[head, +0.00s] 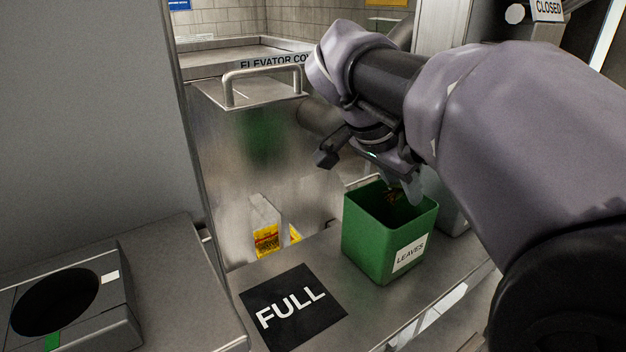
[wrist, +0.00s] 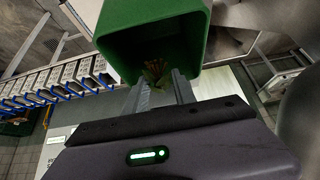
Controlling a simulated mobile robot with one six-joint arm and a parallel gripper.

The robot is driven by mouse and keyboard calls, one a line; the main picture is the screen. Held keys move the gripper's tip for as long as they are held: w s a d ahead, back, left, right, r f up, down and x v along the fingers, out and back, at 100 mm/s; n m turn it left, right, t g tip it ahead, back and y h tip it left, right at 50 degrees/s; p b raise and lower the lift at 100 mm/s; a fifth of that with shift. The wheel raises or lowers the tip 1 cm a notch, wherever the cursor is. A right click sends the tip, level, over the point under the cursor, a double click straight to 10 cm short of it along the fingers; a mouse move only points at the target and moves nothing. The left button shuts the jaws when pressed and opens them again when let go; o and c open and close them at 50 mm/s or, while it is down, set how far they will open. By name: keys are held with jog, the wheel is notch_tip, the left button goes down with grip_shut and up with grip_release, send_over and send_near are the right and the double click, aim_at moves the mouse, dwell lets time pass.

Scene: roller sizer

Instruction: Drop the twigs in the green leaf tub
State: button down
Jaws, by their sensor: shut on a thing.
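The green leaf tub (head: 380,243), with a white "LEAVES" label, stands upright on the metal counter in the head view. My gripper (head: 408,192) points down at the tub's mouth, its fingertips at or just inside the rim. In the wrist view the tub's wall (wrist: 150,20) is close ahead and my gripper (wrist: 160,82) is shut on a small brown-green twig piece (wrist: 155,70). Brownish bits (head: 394,196) show inside the tub's mouth in the head view; whether they are the held twigs or lie in the tub I cannot tell.
A black "FULL" mat (head: 292,306) lies on the counter left of the tub. A grey container (head: 452,213) stands behind the tub's right side, partly hidden by my arm. A yellow-labelled packet (head: 266,238) is by the metal panel. A box with a round hole (head: 60,300) is at the left.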

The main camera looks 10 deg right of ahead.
jog(key=c, duration=1.1)
grip_release()
jog(key=shift+s+a+r, duration=0.1)
jog(key=shift+s, duration=0.05)
jog(key=shift+o, duration=0.8)
jog(key=p+v, duration=0.3)
jog(key=v, duration=0.8)
jog(key=shift+r, duration=0.45)
jog(key=shift+a, duration=0.15)
